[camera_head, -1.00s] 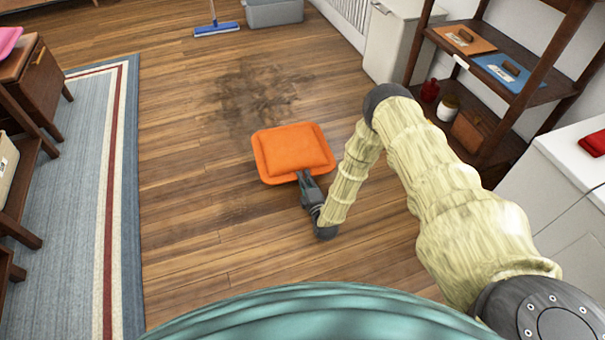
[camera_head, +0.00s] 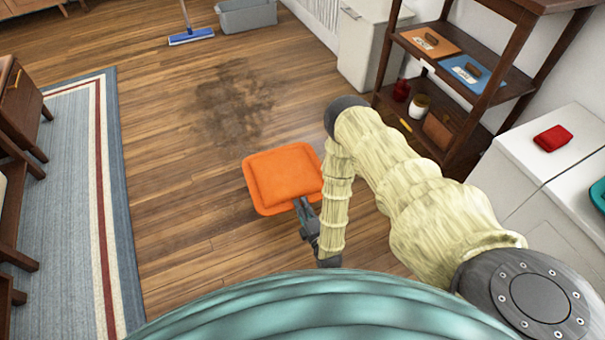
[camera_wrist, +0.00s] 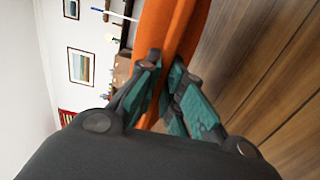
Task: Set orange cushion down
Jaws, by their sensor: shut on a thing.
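The orange cushion (camera_head: 283,176) is a flat square pad with a raised middle, held out in front of my body in the head view. My gripper (camera_head: 303,205) is shut on its near edge. In the wrist view the cushion (camera_wrist: 172,32) shows as an orange band running up between the teal-padded fingers of my gripper (camera_wrist: 167,88). The cushion appears to be above the wooden floor (camera_head: 165,225), but its exact height and whether it touches the floor cannot be told.
A dark stain (camera_head: 232,103) marks the floor beyond the cushion. A striped rug (camera_head: 80,200) lies at left. A mop with a blue head (camera_head: 191,36) and a grey bin (camera_head: 247,17) are at the back. A dark shelf (camera_head: 462,95) and white cabinets (camera_head: 545,165) stand at right.

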